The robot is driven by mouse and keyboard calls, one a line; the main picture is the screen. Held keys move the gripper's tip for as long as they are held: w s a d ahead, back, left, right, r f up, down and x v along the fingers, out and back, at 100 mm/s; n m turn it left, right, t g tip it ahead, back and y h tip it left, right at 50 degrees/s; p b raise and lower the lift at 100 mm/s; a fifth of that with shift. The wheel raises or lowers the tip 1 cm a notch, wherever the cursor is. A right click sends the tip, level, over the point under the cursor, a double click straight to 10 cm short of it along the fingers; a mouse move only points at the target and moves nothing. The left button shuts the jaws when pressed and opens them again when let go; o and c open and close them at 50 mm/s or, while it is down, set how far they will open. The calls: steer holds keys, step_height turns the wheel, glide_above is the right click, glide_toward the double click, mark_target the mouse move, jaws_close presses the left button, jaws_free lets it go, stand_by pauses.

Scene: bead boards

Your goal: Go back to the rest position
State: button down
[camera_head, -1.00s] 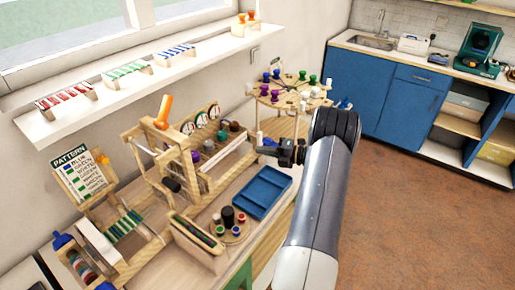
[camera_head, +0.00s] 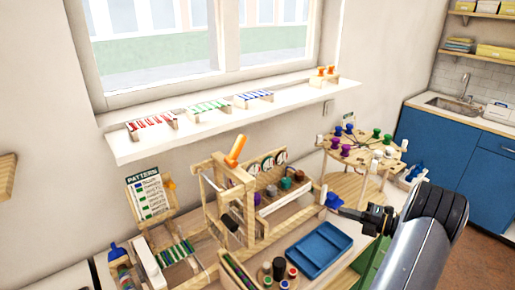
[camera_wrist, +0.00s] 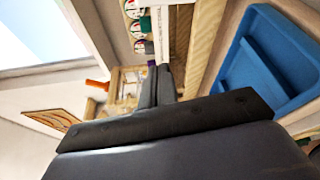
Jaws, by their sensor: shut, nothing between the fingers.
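My gripper (camera_head: 340,209) is at the right of the head view, above the right part of the bench, beside the blue tray and in front of the round peg stand. Its fingers are shut with nothing between them. In the wrist view my gripper (camera_wrist: 155,75) points toward the wooden bench rack, with the blue tray (camera_wrist: 265,60) at the right. The same blue tray (camera_head: 318,249) lies on the bench in the head view.
A wooden frame with an orange handle (camera_head: 236,150) stands mid-bench. A pattern card (camera_head: 150,196) is at the left. The round stand (camera_head: 362,150) carries several coloured pegs. A window shelf (camera_head: 200,134) holds striped bead boards. Blue cabinets (camera_head: 440,143) are at the right, with floor between.

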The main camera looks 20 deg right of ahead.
steer(key=r+p+x, duration=0.1)
steer(key=p+x, duration=0.2)
steer(key=x, duration=0.6)
steer(key=f+n+h+b, duration=0.1)
steer(key=f+n+b, duration=0.1)
steer(key=b, duration=0.1)
steer(key=f+n+h+b, duration=0.1)
steer(key=n+b, duration=0.2)
steer(key=b, duration=0.1)
steer(key=a+f+n+h+b, duration=0.1)
steer(key=f+n+b, duration=0.1)
steer(key=b, duration=0.1)
steer(key=shift+w+f+g+b, duration=0.35)
steer(key=shift+g+b, duration=0.05)
steer(key=shift+s+a+f+n+h+b, duration=0.1)
steer(key=shift+a+f+n+h+b, duration=0.1)
steer(key=shift+f, duration=0.25)
steer(key=shift+s+a+f+n+h+b, duration=0.1)
steer(key=shift+a+f, duration=0.15)
steer(key=shift+f, duration=0.2)
steer(key=shift+s+f, duration=0.15)
steer(key=shift+s+d, duration=0.1)
steer(key=shift+s, duration=0.3)
